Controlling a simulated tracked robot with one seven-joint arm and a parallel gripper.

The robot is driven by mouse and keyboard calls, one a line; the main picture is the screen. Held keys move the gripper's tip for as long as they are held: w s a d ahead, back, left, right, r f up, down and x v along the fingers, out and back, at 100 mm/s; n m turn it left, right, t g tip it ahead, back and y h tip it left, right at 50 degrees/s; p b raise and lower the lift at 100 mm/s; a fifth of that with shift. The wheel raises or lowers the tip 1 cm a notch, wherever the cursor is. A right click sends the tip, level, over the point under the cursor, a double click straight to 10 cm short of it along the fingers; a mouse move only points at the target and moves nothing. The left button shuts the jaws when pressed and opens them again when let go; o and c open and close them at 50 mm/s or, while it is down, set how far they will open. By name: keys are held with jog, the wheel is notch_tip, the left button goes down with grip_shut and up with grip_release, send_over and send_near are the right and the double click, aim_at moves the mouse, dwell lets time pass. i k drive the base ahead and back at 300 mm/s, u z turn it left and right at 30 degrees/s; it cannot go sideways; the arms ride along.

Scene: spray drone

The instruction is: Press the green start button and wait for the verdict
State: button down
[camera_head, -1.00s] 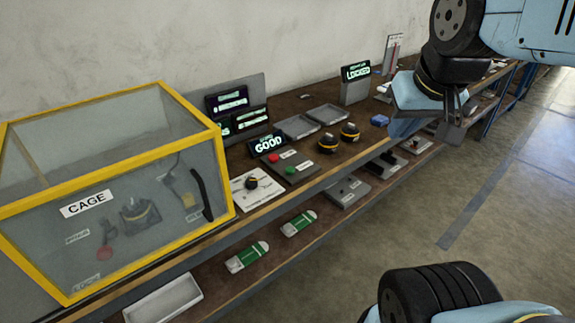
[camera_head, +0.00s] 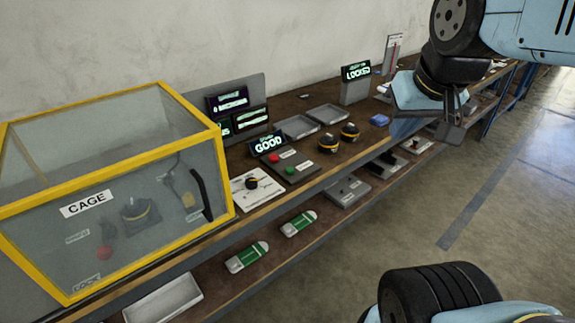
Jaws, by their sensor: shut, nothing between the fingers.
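The green start button (camera_head: 290,170) sits on a dark control box on the bench, beside a red button (camera_head: 273,158). Behind it, a small display (camera_head: 267,143) reads GOOD in lit letters. My gripper (camera_head: 456,121) is shut and empty at the upper right, in front of the bench edge and well apart from the button. The yellow-framed clear cage (camera_head: 150,155) stands closed at the left. Inside it, a dark object with a yellow band (camera_head: 139,212) shows dimly through the panel.
Two dark round units (camera_head: 328,143) stand right of the buttons. A white sheet with a knob (camera_head: 258,187) lies beside the cage. Grey trays (camera_head: 298,127) and a LOCKED sign (camera_head: 356,72) are farther back. The floor in front is clear.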

aim_at(290, 171)
jog(key=z, duration=1.2)
jog(key=k, duration=1.6)
jog(key=u, duration=0.6)
jog(key=i, duration=1)
